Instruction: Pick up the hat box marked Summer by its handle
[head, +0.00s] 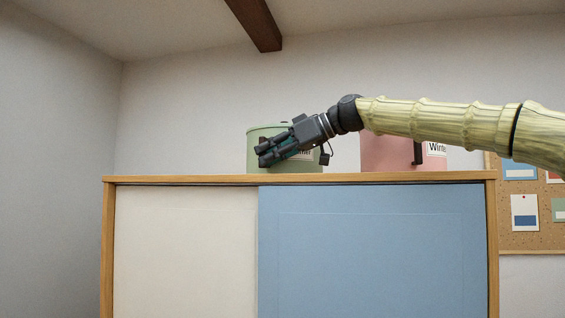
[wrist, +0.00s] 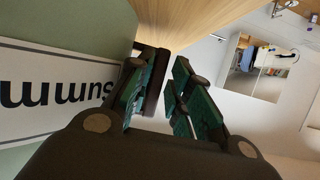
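The Summer hat box is the green box (head: 256,140) on top of the cabinet, left of centre in the head view. In the wrist view its green wall (wrist: 75,22) fills the left side, with a white label (wrist: 60,92) reading "Summ", upside down and partly cut off. My gripper (head: 263,156) is in front of this box and covers much of it and its label. In the wrist view my gripper (wrist: 160,82) is open. A dark bar, seemingly the box's handle (wrist: 153,75), shows between the fingers, close to the left one, with a gap to the right one.
A pink box (head: 385,152) marked "Winter", with a dark handle, stands to the right on the same cabinet top (head: 200,179), behind my arm. The cabinet has a cream and a blue sliding door (head: 370,250). A pinboard (head: 545,235) hangs at the right.

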